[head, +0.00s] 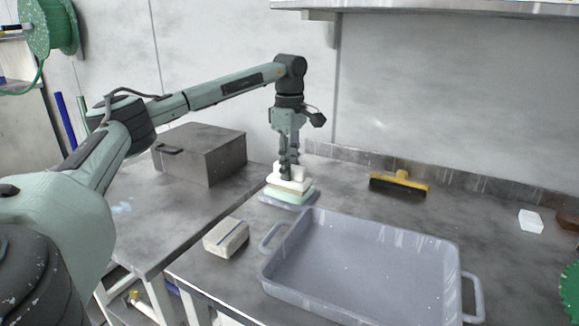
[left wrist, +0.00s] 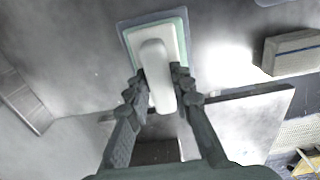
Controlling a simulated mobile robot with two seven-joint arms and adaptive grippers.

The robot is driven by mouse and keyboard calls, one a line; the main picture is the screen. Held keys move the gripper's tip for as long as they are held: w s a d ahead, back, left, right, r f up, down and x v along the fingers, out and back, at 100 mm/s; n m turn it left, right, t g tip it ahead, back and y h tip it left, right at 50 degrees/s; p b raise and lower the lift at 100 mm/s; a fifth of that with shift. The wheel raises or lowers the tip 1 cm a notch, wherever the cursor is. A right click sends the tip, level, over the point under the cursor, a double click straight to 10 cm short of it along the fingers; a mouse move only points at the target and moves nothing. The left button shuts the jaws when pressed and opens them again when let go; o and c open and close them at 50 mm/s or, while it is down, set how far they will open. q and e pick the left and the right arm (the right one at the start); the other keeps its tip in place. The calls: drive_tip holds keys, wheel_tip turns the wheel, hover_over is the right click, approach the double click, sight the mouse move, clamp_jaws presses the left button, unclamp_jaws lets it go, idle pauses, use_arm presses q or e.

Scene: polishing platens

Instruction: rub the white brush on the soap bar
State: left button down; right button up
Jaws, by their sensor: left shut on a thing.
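The white brush (head: 290,181) is held upright, bristles down, in my left gripper (head: 288,172). The fingers are shut on its raised handle, which also shows in the left wrist view (left wrist: 157,72) between the fingertips. The pale green soap bar (head: 303,194) lies directly under the brush. The brush seems to rest on it, and it covers most of the soap's top. In the left wrist view a green rim of soap (left wrist: 184,30) shows around the brush. The soap sits on a grey-blue dish (head: 275,201). My right gripper is in no view.
A large grey-blue tray (head: 365,255) stands in front right of the soap. A beige block with a blue stripe (head: 226,238) lies front left. A metal box (head: 200,153) stands behind left. A yellow brush with black bristles (head: 399,184) and a white block (head: 530,221) lie right.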

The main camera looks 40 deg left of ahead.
use_arm(q)
drive_tip(key=shift+f+p, duration=0.1)
drive_tip(key=shift+p, duration=0.25)
idle(1.3)
drive_tip(key=shift+r+p, duration=0.5)
drive_tip(key=shift+r, duration=3.05)
